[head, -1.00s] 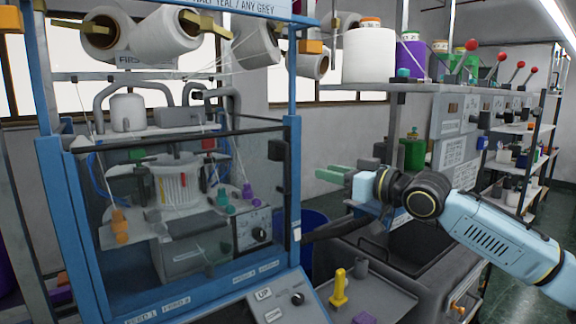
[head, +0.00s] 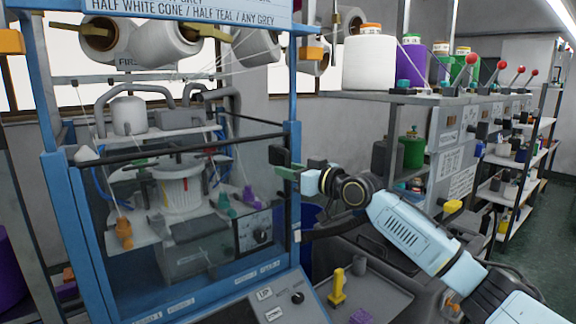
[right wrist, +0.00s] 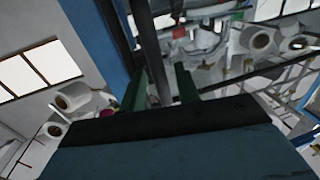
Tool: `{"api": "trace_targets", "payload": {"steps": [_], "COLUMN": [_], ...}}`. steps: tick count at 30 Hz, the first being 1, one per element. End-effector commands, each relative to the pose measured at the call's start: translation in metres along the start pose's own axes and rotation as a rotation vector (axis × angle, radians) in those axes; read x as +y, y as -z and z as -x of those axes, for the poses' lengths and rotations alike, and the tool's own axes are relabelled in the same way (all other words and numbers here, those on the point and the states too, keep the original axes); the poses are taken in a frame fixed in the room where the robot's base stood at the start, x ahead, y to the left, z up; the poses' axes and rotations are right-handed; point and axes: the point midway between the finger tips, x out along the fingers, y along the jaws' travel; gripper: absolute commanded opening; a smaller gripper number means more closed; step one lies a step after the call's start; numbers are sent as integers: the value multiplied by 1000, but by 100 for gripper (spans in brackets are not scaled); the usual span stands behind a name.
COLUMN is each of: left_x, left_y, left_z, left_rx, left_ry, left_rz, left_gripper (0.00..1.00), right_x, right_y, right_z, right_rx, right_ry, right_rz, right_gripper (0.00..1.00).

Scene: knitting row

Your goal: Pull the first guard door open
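The guard door is a clear panel with a dark top rail (head: 180,148) on the front of the blue-framed knitting machine (head: 292,205). A dark handle block (head: 277,154) sits at the door's right side. My right gripper (head: 287,172) is just below and beside this handle, its green fingers pointing left at the door edge. In the right wrist view the two fingers (right wrist: 160,76) stand apart, with a dark upright bar (right wrist: 148,40) beyond and between them. I cannot tell whether they touch the handle. My left gripper is out of view.
Floor is clear at the right.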

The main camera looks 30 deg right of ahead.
Motion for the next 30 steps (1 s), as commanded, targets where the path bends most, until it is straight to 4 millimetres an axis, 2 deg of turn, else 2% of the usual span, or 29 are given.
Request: {"api": "trace_targets", "payload": {"steps": [4, 12, 13, 20, 30], "left_x": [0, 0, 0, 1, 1], "left_y": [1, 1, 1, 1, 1], "left_z": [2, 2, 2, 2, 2], "left_rx": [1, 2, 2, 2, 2], "left_ry": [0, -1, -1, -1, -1], "left_rz": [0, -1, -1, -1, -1], "left_gripper": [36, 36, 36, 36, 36], "right_x": [0, 0, 0, 0, -1], "right_y": [0, -1, -1, 0, 0], "right_z": [-8, -10, -10, -9, -11], "right_rx": [0, -1, -1, -1, 0], "right_ry": [1, 1, 1, 1, 3], "right_rz": [-1, 0, 0, 0, -1], "right_gripper": [32, 32, 31, 1, 0]}}
